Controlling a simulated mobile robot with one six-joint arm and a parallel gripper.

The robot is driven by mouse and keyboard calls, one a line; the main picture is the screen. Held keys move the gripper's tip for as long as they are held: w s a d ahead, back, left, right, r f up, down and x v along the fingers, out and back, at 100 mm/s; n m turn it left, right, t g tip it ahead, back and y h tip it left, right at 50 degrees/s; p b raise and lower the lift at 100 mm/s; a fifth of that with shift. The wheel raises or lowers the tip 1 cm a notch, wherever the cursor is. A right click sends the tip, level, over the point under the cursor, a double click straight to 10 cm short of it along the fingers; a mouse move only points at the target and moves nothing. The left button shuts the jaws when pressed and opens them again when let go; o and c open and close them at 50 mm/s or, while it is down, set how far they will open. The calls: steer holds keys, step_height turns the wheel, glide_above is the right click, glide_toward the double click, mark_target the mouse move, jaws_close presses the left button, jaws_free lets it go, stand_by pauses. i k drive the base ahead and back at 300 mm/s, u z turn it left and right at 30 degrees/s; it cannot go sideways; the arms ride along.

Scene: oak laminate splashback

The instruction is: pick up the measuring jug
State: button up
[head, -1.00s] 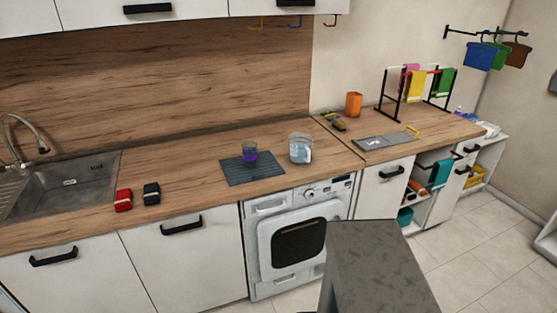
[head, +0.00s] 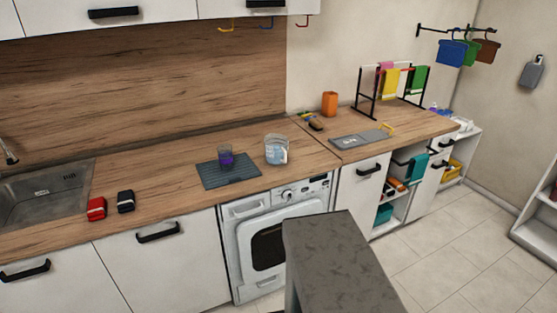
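The measuring jug (head: 276,150) is a clear, see-through jug with bluish marks on its side. It stands upright on the wooden counter, to the right of a dark ribbed mat (head: 229,172) and above the washing machine. Its handle seems to be on the right, but it is too small to tell for sure. Nothing covers it. My gripper is not in view.
A purple-filled glass (head: 226,157) stands on the mat. Red (head: 96,208) and black (head: 125,201) items lie left, near the sink (head: 42,192). A grey-topped surface (head: 340,265) stands before the washing machine (head: 275,235). Floor is clear at right.

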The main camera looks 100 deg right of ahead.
mark_target(276, 146)
steer(key=z, duration=0.1)
steer(key=i, duration=0.65)
steer(key=z, duration=2.55)
steer(key=i, duration=0.2)
steer(key=u, duration=0.15)
